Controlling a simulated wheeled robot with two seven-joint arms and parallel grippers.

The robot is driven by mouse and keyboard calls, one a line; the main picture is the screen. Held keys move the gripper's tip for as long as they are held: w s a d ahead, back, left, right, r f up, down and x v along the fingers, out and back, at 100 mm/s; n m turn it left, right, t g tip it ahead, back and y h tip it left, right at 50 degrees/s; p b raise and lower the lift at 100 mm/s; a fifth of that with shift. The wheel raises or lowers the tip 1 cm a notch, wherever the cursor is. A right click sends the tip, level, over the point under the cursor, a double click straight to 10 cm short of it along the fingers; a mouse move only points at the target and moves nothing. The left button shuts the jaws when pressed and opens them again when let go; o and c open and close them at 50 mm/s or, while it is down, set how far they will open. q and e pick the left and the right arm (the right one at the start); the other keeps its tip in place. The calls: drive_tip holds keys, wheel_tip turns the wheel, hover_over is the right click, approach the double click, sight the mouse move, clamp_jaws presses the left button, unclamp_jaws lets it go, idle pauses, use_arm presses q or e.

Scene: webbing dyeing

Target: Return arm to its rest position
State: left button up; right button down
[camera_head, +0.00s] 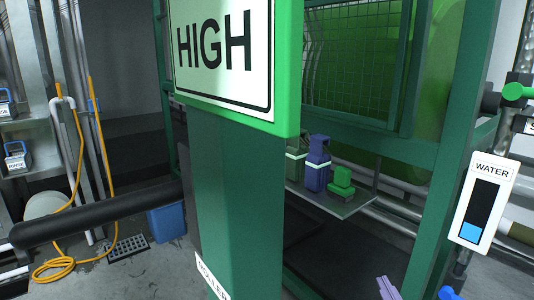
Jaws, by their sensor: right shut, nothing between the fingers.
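My right gripper (388,288) shows only as a small pale purple tip at the bottom edge, right of centre. It is shut and empty, apart from anything I can make out. The rest of it and its arm are cut off by the frame. My left gripper is not in view.
A green post with a HIGH sign (221,52) fills the centre. A WATER gauge (482,205) is at right. A black bar (95,212), orange hose (55,266) and blue bin (167,222) are left.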

drive_tip(key=s+a+f+g+y+p, duration=0.1)
drive_tip(key=s+a+f, duration=0.4)
drive_tip(key=s+f, duration=0.6)
drive_tip(key=s+a+f+g+y+p, duration=0.1)
drive_tip(key=s+a+f+g+y, duration=0.2)
drive_tip(key=s+f, duration=0.9)
drive_tip(key=s+a+g, duration=0.1)
drive_tip(key=a+g, duration=0.1)
drive_tip(key=g, duration=0.1)
drive_tip(key=shift+a+f+y, duration=0.25)
drive_tip(key=shift+a+y, duration=0.05)
